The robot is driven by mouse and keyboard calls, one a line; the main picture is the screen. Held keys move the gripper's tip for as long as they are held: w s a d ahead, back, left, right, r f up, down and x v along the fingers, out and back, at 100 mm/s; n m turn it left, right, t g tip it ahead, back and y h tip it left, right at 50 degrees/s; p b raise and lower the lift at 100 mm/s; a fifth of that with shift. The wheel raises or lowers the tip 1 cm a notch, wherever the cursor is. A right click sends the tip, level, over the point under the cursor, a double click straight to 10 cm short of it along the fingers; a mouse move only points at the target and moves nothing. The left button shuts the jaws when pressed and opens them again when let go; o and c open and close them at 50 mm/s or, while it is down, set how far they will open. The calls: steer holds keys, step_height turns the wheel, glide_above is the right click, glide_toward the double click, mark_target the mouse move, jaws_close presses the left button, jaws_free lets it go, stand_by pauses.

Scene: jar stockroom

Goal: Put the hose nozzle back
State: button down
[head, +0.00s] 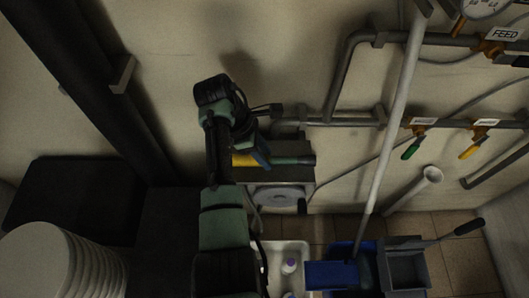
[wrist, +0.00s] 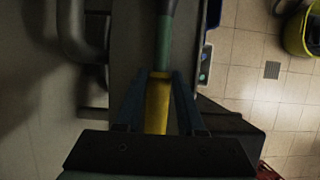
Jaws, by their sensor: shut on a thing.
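The hose nozzle (head: 290,160) has a yellow grip, a teal middle section and a dark tip. My gripper (head: 260,155) is shut on its yellow part and holds it level, with the tip toward the right, in front of the wall in the head view. In the wrist view, the nozzle (wrist: 158,100) lies between the two dark fingers of my gripper (wrist: 158,78), its tip pointing to the top edge. A grey wall box with a round reel (head: 278,198) is just below the nozzle in the head view. I cannot tell whether they touch. My arm hides part of the box.
Grey pipes (head: 340,85) run along the wall, with a green-handled valve (head: 411,148) and a yellow-handled valve (head: 471,151). A long pale pole (head: 394,115) slants right of the nozzle. A blue mop bucket (head: 333,275) and a white tub (head: 275,258) stand below. Stacked white discs (head: 65,260) are at lower left.

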steer(key=shift+f, duration=0.1)
steer(key=c, duration=0.5)
jaws_free()
steer(key=p+v, duration=0.2)
steer(key=v, duration=1)
